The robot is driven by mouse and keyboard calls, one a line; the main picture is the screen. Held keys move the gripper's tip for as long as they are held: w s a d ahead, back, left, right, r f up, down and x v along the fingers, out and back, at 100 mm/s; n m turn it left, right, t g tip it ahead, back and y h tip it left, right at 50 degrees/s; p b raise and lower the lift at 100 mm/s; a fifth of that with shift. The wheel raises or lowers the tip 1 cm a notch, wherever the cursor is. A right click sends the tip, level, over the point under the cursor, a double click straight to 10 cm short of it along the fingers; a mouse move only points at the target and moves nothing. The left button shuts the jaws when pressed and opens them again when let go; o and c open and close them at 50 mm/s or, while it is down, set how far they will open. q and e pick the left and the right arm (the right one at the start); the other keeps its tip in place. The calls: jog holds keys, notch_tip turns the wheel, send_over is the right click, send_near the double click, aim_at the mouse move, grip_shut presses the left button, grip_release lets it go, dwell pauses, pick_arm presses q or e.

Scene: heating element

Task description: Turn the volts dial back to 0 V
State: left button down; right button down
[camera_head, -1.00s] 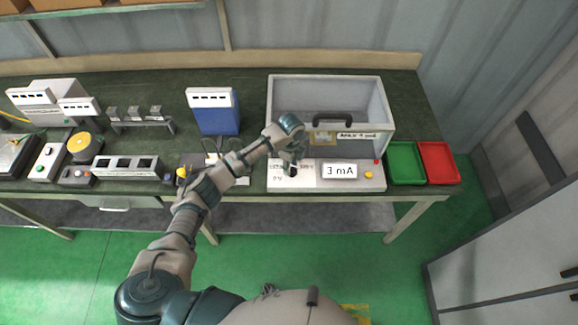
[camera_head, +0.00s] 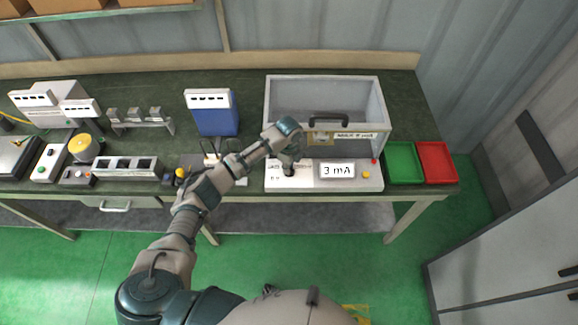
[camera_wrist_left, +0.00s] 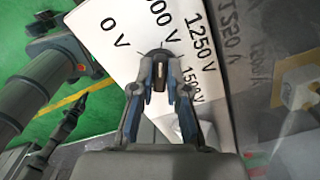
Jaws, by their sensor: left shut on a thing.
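The volts dial (camera_wrist_left: 158,66) is a small dark knob on the white front panel (camera_head: 309,185) of the grey heating unit. My left gripper (camera_head: 289,168) reaches down to it from above. In the left wrist view both fingers of the left gripper (camera_wrist_left: 159,75) are closed on the dial's sides. Printed around the dial are 0 V at the upper left, a partly cut-off label at the top, 1250 V at the upper right and 1500 V at the right. The fingers hide much of the knob, so its exact setting is unclear. My right gripper is not in view.
A display (camera_head: 337,170) on the panel reads 3 mA, with a yellow button (camera_head: 366,175) and a red light (camera_head: 374,161) at right. The lidded grey box (camera_head: 349,147) rises behind. Green (camera_head: 404,181) and red (camera_head: 439,178) trays sit at right. A blue-fronted device (camera_head: 217,123) stands left.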

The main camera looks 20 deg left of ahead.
pick_arm(q)
jog(key=shift+d+r+n+p, duration=0.25)
jog(key=shift+n+p, duration=0.45)
jog(key=shift+p, duration=0.5)
jog(key=n+p, duration=0.5)
jog(key=p, duration=0.1)
jog(key=shift+r, duration=0.1)
jog(key=shift+n+p, duration=0.7)
jog(key=shift+n, duration=0.2)
jog(key=shift+w+n+p, duration=0.1)
jog(key=shift+n+p, duration=0.85)
jog(key=shift+n, duration=0.65)
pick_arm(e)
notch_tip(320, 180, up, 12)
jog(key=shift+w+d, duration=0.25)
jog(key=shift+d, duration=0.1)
pick_arm(q)
jog(key=shift+w, duration=0.1)
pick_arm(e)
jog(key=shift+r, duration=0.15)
pick_arm(q)
jog(key=c, duration=1.3)
grip_release()
jog(key=shift+o, duration=0.7)
jog(key=shift+d+f, duration=0.1)
jog(key=shift+f, duration=0.15)
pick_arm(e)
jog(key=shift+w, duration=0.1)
